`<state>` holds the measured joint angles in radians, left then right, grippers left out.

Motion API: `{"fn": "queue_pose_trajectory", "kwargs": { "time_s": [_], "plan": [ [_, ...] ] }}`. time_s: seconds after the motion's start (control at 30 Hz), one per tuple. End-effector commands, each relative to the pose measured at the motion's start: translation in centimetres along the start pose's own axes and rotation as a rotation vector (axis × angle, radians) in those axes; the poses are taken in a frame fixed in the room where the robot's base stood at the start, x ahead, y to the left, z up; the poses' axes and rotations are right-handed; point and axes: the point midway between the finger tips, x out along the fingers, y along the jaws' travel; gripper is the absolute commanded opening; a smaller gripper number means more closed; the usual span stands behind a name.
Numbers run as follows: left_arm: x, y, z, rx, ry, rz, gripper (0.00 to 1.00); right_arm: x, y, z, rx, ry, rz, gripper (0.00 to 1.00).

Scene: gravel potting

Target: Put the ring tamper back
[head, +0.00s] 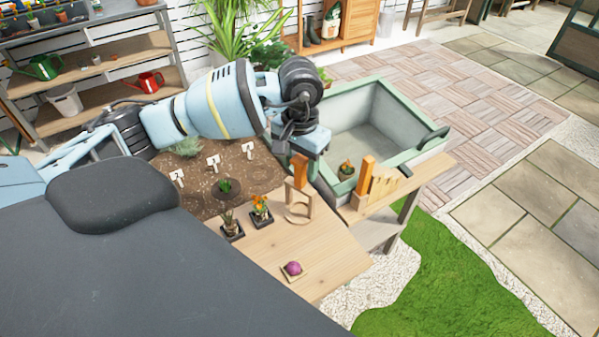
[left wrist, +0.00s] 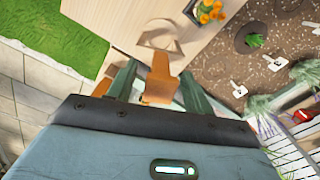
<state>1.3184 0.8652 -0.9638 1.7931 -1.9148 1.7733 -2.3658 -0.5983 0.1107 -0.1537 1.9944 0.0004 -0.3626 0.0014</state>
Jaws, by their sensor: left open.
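The ring tamper has an orange handle (head: 301,171) above a pale wooden body and ring (head: 299,211). It stands on the wooden table near the sink. My left gripper (head: 301,158) is directly above it, pointing down. In the left wrist view, the orange handle (left wrist: 159,80) lies between the two spread green fingers of my left gripper (left wrist: 158,72), with the wooden ring (left wrist: 157,38) beyond. The fingers are open, and I cannot tell whether either touches the handle. My right gripper is not in view.
A soil bed (head: 235,165) with white markers lies left of the tamper. Potted plants (head: 261,211) and a small tray with a purple item (head: 292,269) are on the wooden table (head: 325,255). The grey sink (head: 365,140) is behind. The table's front right is clear.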

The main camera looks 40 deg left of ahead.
Motion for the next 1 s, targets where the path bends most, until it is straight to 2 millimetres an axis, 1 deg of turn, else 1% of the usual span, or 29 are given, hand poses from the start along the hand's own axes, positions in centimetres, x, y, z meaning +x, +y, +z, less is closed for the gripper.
{"fn": "queue_pose_trajectory", "kwargs": {
  "time_s": [0.03,0.2,0.4,0.6,1.0],
  "plan": [
    [-1.2,0.0,-0.1,0.0,0.005,0.0,0.51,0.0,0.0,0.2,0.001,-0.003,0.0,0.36],
    [-4.6,0.0,-0.1,-0.001,0.005,0.0,0.51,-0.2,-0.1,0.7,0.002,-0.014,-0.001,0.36],
    [-7.3,0.0,-0.1,-0.001,0.002,0.0,0.51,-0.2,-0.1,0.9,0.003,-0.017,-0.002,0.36],
    [-8.4,0.0,0.0,-0.002,0.001,-0.001,0.51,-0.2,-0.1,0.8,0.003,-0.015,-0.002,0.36],
    [-8.4,0.0,0.0,-0.001,0.0,0.0,0.51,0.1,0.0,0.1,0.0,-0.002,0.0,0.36]
  ]
}}
